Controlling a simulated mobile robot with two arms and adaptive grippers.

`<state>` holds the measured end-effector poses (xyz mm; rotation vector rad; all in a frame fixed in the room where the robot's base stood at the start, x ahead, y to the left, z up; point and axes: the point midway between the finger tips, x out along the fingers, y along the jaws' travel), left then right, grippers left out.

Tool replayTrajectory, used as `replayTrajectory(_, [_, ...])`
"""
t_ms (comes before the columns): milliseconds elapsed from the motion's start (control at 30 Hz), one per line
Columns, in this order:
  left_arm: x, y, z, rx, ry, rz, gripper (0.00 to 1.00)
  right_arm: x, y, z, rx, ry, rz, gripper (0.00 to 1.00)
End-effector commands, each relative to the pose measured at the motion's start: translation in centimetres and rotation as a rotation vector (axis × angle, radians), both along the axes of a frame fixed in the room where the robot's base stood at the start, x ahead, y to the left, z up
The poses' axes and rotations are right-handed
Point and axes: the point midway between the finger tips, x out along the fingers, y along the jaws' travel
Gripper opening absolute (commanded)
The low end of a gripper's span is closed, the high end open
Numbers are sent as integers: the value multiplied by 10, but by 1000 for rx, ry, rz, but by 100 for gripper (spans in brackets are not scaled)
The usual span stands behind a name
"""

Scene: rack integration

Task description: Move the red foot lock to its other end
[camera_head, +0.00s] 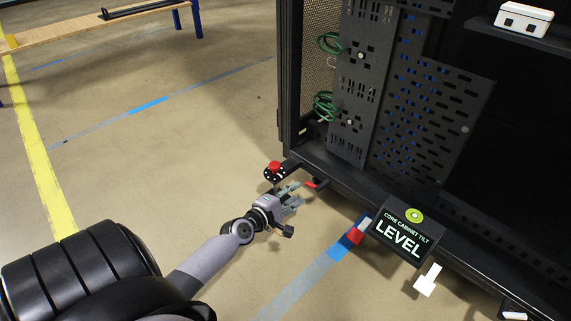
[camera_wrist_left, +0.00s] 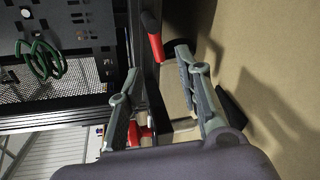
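A red foot lock lever (camera_head: 311,184) sticks out low at the front edge of the black cabinet. It also shows in the left wrist view (camera_wrist_left: 152,38), just beyond the fingertips. My left gripper (camera_head: 298,194) is low near the floor beside this lever. In the left wrist view its two fingers (camera_wrist_left: 157,62) are spread apart with nothing held between them. Whether a finger touches the lever is unclear. A red knob (camera_head: 275,168) sits on a black bracket at the cabinet corner, close to the gripper; red also shows behind the fingers (camera_wrist_left: 140,134). My right gripper is not in view.
The black cabinet (camera_head: 340,184) stands at the right with perforated panels and green cables (camera_head: 325,104). A sign reading LEVEL (camera_head: 398,238) is at its front, beside another red part (camera_head: 354,236). Open floor (camera_head: 180,170) lies to the left; a wooden bench (camera_head: 75,32) is far back.

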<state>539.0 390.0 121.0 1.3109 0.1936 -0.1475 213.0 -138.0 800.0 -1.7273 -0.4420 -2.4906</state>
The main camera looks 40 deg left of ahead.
Motion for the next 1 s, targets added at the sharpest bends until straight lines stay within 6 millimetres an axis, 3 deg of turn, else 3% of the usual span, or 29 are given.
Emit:
replayTrajectory(100, [-21, 0, 4, -1, 2, 0, 32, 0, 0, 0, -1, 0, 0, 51])
replayTrajectory(300, [-38, 0, 8, -1, 0, 0, 32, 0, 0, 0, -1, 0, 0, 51])
replayTrajectory(900, [-40, 0, 9, -1, 0, 0, 32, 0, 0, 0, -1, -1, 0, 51])
replayTrajectory(1000, [-39, -3, 17, 16, -11, -2, 32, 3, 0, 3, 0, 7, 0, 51])
